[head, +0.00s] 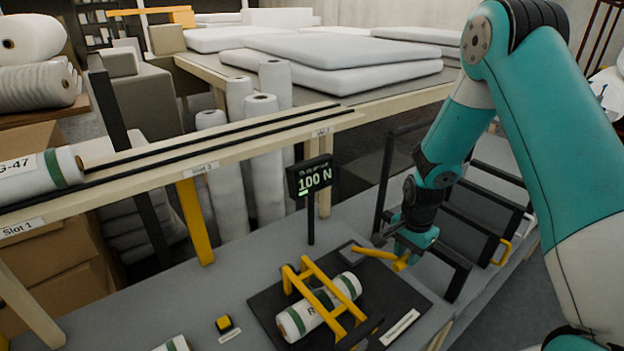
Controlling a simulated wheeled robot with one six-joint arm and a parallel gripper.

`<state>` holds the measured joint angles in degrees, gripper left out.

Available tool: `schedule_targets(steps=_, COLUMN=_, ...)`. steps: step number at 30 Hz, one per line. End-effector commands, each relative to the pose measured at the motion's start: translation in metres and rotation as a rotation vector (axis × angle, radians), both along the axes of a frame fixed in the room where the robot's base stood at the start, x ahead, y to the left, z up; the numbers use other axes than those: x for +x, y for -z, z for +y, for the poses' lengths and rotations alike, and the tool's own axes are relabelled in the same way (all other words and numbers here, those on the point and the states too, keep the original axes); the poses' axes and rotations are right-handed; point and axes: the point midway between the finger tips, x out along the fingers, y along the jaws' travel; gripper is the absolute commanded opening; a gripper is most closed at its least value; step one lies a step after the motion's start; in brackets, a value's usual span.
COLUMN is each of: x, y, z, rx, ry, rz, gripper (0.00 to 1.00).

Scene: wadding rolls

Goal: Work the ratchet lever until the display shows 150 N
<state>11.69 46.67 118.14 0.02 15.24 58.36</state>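The display (314,178) stands on a thin post behind the ratchet fixture and reads 100 N in green, with a short green bar under it. The yellow ratchet lever (375,254) sticks out to the right at the back of the dark base plate (268,304). A yellow frame (325,289) lies over a white roll with green bands (345,285) on that plate. My gripper (407,258) points down at the lever's right end, very close to it. Its fingers are partly hidden, so whether they grip the lever is unclear.
A small yellow button block (224,324) sits left of the plate. A slotted wooden rack (200,165) with a labelled roll (40,175) runs along the left. A dark rack with a yellow handle (502,252) stands right of my gripper.

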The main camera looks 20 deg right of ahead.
Motion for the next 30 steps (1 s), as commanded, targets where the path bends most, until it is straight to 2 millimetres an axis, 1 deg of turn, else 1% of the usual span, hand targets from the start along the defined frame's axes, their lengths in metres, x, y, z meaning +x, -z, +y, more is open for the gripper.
schedule_targets(steps=1, x=-0.001, y=0.006, z=0.000, rx=0.001, ry=0.000, rz=0.000, gripper=0.28)
schedule_targets(steps=30, x=-0.023, y=0.059, z=-0.008, rx=0.001, ry=0.000, rz=-0.002, gripper=0.28)
